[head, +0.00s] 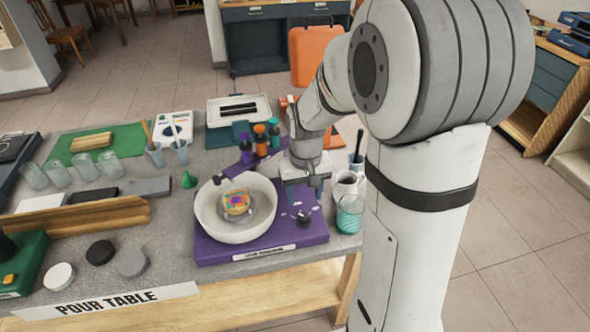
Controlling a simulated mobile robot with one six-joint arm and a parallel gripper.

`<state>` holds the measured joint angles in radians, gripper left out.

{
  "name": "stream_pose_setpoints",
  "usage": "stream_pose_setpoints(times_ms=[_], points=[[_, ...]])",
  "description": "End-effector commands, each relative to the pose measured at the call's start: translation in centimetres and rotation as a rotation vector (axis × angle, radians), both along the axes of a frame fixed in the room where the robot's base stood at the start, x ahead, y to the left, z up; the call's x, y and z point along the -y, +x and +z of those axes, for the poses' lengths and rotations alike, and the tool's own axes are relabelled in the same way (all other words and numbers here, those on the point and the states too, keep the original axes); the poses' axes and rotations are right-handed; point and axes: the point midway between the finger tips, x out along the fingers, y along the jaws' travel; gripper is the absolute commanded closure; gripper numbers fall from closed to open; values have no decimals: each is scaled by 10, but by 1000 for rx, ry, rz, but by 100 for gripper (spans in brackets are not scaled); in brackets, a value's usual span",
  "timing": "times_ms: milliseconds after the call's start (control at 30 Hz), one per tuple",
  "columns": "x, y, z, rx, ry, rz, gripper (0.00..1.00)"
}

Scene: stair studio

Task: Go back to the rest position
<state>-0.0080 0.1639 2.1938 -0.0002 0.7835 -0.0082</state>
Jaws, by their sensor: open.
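My gripper (304,192) points down over the right part of a purple board (275,243), just right of a white bowl (208,212). It is open, and I see nothing between its fingers. The bowl stands on the board and holds a small round item with a colourful top (237,202). My arm rises from the right side and hides part of the table's right end. A small dark knob-like thing (303,219) sits on the board just below the gripper.
Bottles (260,140) stand close behind the gripper. A white mug (345,184) and a clear glass with teal contents (349,214) stand close to its right. Several clear cups (85,166) and round discs (100,252) occupy the left. Open floor (510,230) lies right of the table.

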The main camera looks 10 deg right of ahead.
Motion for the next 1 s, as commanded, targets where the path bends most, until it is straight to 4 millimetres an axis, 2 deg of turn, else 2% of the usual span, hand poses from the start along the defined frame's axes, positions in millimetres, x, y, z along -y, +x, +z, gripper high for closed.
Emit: stream_pose_setpoints(times_ms=[167,267,367,600,800,1000], points=[[0,-1,1,2,0,0,48],[1,-7,12,19,0,-1,48],[1,-23,31,50,0,-4,48],[4,-82,80,154,1,-11,48],[5,-127,101,223,0,-16,48],[4,-147,106,254,0,-18,48]])
